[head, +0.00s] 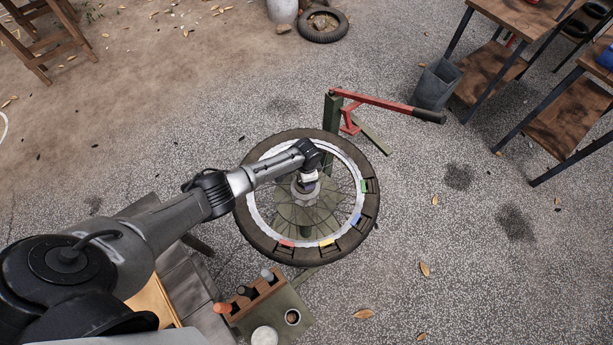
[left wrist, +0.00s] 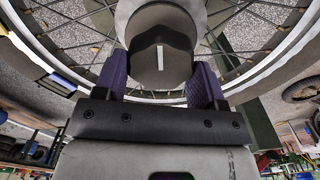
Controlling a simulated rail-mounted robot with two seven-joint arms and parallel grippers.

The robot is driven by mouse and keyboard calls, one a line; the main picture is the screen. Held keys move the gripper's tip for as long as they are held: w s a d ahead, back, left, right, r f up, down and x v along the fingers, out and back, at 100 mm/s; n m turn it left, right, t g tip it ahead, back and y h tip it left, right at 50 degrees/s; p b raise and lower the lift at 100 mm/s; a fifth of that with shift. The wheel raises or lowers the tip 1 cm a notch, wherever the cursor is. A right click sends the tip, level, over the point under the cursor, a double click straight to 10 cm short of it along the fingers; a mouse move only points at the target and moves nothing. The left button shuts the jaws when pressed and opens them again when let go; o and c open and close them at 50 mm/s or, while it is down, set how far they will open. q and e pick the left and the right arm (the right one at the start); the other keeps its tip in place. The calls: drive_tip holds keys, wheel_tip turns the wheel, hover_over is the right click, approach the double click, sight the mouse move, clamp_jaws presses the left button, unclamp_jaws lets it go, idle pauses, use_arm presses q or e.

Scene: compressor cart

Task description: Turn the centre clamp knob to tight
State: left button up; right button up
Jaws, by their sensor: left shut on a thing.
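The spoked wheel (head: 243,215) lies flat on a green stand, with coloured marks on its pale rim. My left gripper (head: 308,185) reaches down over its hub from the left. The centre clamp knob is mostly hidden under the gripper in the head view. My right gripper is not in view.
A green post (head: 331,113) with a red lever (head: 385,103) stands behind the wheel. A tool tray (head: 300,328) holding cups and handled tools is in front. A grey bucket (head: 436,84) and wooden benches are at the upper right.

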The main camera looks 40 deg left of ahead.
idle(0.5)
use_arm(q)
drive_tip(key=o, duration=0.9)
drive_tip(key=shift+r, duration=0.15)
drive_tip(key=shift+r, duration=0.35)
wheel_tip(320, 180, up, 13)
drive_tip(key=p, duration=0.3)
